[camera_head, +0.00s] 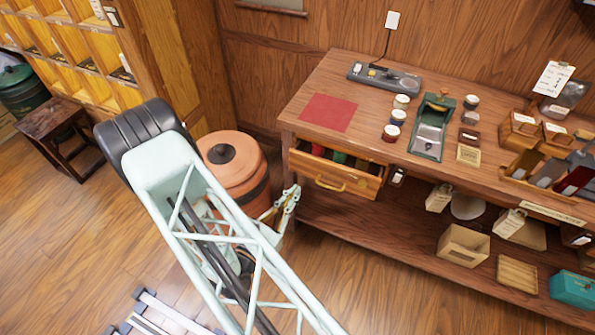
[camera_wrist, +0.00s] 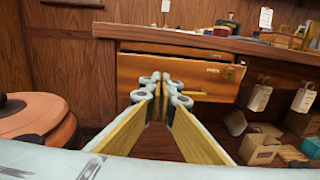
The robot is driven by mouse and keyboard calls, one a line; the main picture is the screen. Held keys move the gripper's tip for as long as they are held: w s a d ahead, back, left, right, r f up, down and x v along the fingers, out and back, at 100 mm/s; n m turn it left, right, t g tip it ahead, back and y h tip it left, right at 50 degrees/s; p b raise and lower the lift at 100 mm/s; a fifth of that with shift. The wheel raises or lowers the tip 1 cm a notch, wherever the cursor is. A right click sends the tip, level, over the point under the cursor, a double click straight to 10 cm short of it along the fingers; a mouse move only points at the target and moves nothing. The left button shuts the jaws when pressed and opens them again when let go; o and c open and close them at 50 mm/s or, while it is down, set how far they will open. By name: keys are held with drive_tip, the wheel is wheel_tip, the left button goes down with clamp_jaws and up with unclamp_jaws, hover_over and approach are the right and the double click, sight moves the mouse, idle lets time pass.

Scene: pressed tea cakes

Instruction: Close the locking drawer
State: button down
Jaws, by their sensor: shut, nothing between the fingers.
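The wooden drawer (camera_head: 362,184) is part-way out of the left end of the workbench, with dark, red and green items showing inside. Its brass handle (camera_head: 331,184) is on the front. In the wrist view the drawer front (camera_wrist: 215,72) fills the middle, with the handle (camera_wrist: 194,95) just right of my fingertips. My gripper (camera_head: 294,190) is shut and empty, in front of and to the left of the drawer in the head view. In the wrist view its fingertips (camera_wrist: 160,80) overlap the drawer front; whether they touch it I cannot tell.
The workbench (camera_head: 318,77) carries a red mat (camera_head: 328,112), several small jars and a green scale-like tray (camera_head: 432,128). A terracotta lidded pot (camera_head: 232,160) stands left of the bench, close to my arm. The lower shelf holds boxes. Open floor lies in front.

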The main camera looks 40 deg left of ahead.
sight(303, 165)
drive_tip(key=shift+n+y, duration=0.8)
drive_tip(key=shift+y, duration=0.1)
drive_tip(key=s+a+f, duration=0.2)
drive_tip(key=s, duration=0.1)
drive_tip(key=shift+s+a+f, duration=0.15)
drive_tip(key=shift+s+f, duration=0.1)
drive_tip(key=shift+f, duration=0.1)
drive_tip(key=shift+w, duration=0.15)
drive_tip(key=shift+f+b+x, duration=0.15)
drive_tip(key=shift+b+x, duration=0.1)
drive_tip(key=shift+x, duration=3.2)
drive_tip(key=shift+f+b+x, duration=0.15)
drive_tip(key=shift+b+x, duration=0.05)
drive_tip(key=shift+x, duration=3.25)
drive_tip(key=shift+a, duration=0.1)
